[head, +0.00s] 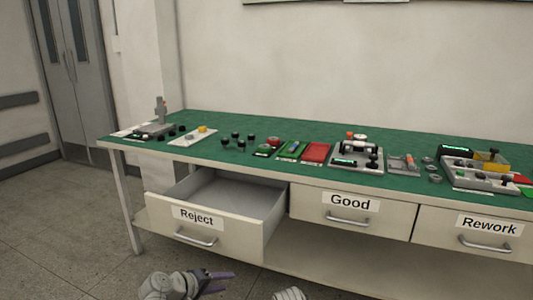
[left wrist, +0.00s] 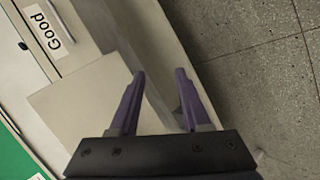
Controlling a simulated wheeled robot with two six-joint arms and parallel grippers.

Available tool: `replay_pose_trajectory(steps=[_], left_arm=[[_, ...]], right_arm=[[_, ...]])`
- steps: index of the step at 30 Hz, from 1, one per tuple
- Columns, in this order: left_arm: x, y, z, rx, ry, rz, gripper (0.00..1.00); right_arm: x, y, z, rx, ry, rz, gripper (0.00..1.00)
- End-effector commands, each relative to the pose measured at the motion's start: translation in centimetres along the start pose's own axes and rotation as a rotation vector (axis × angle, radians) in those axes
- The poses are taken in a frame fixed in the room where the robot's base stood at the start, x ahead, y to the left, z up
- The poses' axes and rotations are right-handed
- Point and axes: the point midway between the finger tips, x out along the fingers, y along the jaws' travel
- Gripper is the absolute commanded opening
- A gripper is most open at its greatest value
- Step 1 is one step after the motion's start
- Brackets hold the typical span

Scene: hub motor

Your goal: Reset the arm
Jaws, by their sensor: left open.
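My left gripper (head: 226,281) is low in the head view, in front of the bench and below the Reject drawer (head: 195,233). Its two purple fingers are apart with nothing between them, as the left wrist view (left wrist: 160,76) also shows. The Reject drawer is pulled open, and the part of its inside that shows looks empty. The Good drawer (head: 392,223) and the Rework drawer (head: 435,244) are shut. My right gripper does not show.
The open drawer juts out from the bench front. The floor (head: 65,225) at the left is clear.

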Motion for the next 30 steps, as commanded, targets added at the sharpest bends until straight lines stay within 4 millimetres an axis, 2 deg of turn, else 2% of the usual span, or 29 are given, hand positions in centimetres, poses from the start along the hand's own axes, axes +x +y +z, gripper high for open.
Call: replay_pose_trajectory(steps=[1, 3, 6, 9, 12, 20, 21, 26, 30], left_arm=[[1.6, -0.2, 3.7, 0.101, -0.098, -0.079, 0.47], [2.8, -1.3, 7.8, 0.234, -0.219, -0.195, 0.47], [3.3, -3.1, 12.5, 0.412, -0.369, -0.359, 0.47], [2.9, -4.7, 15.6, 0.558, -0.48, -0.502, 0.47], [2.1, -5.9, 17.5, 0.675, -0.56, -0.625, 0.47], [-0.8, -7.2, 19.9, 0.911, -0.693, -0.9, 0.47], [-1.7, -5.8, 19.3, 0.897, -0.688, -0.892, 0.47], [-3.4, -3.3, 18.6, 0.892, -0.685, -0.887, 0.47], [-5.3, -0.6, 17.9, 0.89, -0.684, -0.886, 0.47]], right_arm=[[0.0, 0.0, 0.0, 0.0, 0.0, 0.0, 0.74], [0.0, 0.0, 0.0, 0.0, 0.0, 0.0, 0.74], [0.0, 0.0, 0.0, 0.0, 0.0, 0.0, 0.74], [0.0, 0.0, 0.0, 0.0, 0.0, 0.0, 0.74], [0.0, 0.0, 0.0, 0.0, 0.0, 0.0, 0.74], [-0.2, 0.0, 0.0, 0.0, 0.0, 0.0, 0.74], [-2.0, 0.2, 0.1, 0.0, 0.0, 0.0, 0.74], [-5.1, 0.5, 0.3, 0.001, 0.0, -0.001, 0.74], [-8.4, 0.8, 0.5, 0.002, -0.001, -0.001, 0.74]])
